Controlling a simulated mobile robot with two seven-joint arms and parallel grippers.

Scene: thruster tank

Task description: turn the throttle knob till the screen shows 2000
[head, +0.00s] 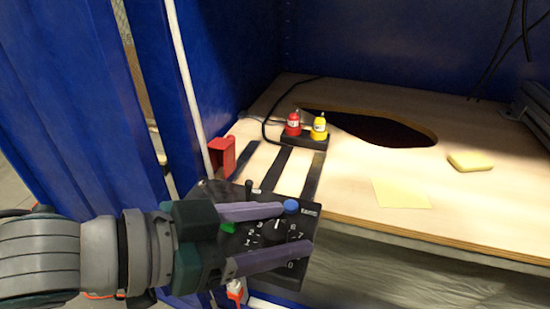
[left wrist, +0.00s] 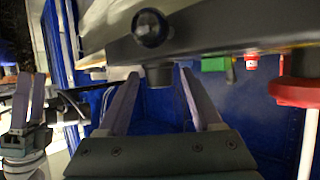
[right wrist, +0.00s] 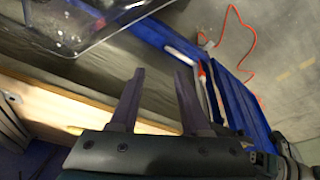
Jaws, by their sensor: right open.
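The black control box (head: 300,281) stands at the front left edge of the bench. Its round black throttle knob (head: 274,232) sits on the top face amid a dial of printed numbers. My left gripper (head: 294,229) is open, with one finger on each side of the knob; contact cannot be told. In the left wrist view a dark knob-like part (left wrist: 158,75) shows between the spread fingers. My right gripper (right wrist: 157,80) is open and empty, away from the box. No screen reading is visible in any view.
The box also carries a blue button (head: 291,206), a green switch (head: 228,227) and a black lever (head: 248,188).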

